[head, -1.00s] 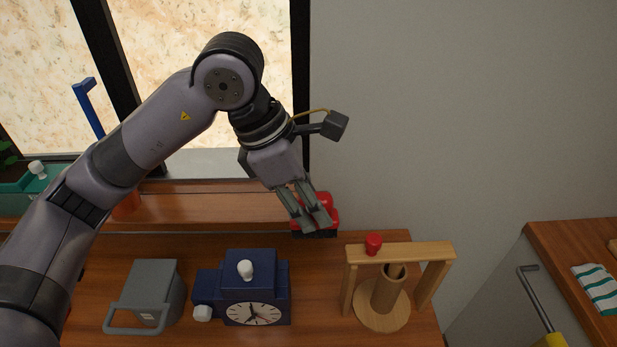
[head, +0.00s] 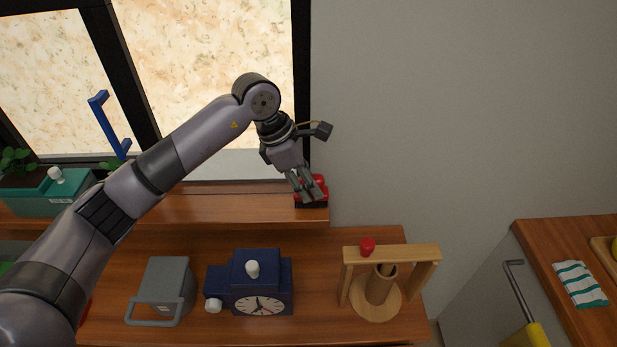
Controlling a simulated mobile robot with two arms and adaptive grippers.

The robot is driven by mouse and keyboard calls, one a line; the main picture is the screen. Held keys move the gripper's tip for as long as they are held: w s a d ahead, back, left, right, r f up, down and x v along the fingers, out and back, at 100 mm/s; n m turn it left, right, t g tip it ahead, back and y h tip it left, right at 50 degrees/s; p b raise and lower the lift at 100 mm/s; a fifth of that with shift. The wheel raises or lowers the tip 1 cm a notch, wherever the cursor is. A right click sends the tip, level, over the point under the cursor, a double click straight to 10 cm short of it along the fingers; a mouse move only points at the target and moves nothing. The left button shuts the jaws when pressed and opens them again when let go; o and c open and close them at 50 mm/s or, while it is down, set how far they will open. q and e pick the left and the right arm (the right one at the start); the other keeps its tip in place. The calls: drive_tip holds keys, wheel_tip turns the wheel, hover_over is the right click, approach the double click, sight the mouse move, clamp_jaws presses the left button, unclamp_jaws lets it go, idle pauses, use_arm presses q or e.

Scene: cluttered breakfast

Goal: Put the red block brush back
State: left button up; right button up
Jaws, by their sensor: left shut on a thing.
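The red block brush (head: 324,187) has a red body and dark bristles facing down. It is at the right end of the raised wooden shelf (head: 230,207) below the window, at or just over the shelf's surface; I cannot tell if it touches. My left gripper (head: 308,196) comes down from above and is shut on the brush, its fingers hiding part of the red body. My right gripper is not in view.
On the lower counter stand a grey box with a handle (head: 165,285), a blue clock box (head: 262,285) and a wooden frame with a red knob (head: 390,255). A teal planter (head: 45,195) is at the left. A striped towel (head: 580,284) lies at the right.

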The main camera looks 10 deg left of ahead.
use_arm(q)
drive_tip(key=shift+w+f+p, duration=0.15)
drive_tip(key=shift+p, duration=0.2)
drive_tip(key=shift+f, duration=0.3)
drive_tip(key=shift+f, duration=0.15)
drive_tip(key=o, duration=0.7)
drive_tip(key=shift+b, duration=0.3)
drive_tip(key=shift+c, duration=0.2)
drive_tip(key=shift+o, duration=0.8)
